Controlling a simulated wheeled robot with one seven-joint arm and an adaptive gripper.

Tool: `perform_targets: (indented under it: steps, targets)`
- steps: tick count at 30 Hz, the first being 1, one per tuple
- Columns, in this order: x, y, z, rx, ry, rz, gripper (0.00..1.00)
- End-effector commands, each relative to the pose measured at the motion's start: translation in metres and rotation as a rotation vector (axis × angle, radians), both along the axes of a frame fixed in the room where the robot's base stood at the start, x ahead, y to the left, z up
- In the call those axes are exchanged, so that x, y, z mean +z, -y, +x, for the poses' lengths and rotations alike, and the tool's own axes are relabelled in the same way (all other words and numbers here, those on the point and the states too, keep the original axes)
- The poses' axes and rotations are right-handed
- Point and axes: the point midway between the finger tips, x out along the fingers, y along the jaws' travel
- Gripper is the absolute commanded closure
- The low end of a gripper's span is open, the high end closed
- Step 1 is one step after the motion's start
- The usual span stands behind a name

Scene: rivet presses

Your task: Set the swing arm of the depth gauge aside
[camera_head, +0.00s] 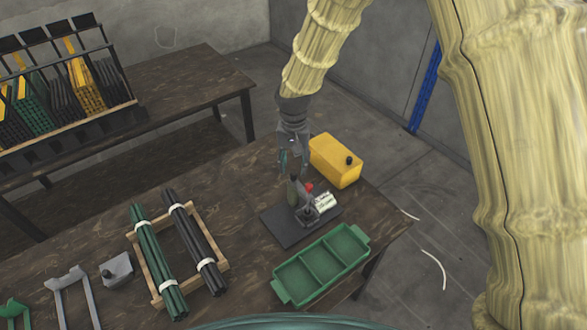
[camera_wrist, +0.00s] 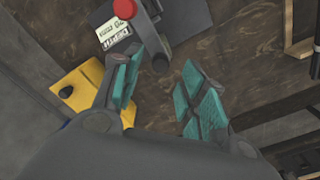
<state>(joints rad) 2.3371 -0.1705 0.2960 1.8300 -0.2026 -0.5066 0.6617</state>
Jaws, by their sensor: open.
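The depth gauge stands on a dark base plate (camera_head: 283,232) near the table's right end. It has a red knob (camera_head: 309,187) and a white label (camera_head: 326,202), and both show at the top of the wrist view. A grey arm-like part (camera_wrist: 153,38) with a dark round end reaches down from the gauge in the wrist view; I take it for the swing arm. My gripper (camera_head: 292,160) is just above the gauge. In the wrist view my gripper (camera_wrist: 163,75) is open with teal pads, the arm's round end near the gap between its tips. I cannot tell whether they touch.
A yellow box (camera_head: 335,160) with a black knob stands close behind the gauge. A green three-compartment tray (camera_head: 322,264) lies in front. A wooden frame (camera_head: 215,246) with bundled green and black rods is at left. Bare tabletop (camera_head: 220,175) lies left of the gauge.

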Motion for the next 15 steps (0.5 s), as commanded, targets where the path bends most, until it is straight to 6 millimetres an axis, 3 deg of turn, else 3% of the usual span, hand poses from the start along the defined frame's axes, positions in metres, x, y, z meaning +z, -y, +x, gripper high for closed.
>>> perform_targets:
  steps: [7, 15]
  targets:
    - [-0.026, -0.001, -0.001, 0.003, -0.002, 0.000, 0.58]
    - [-0.037, -0.001, -0.001, 0.003, -0.001, 0.000, 0.58]
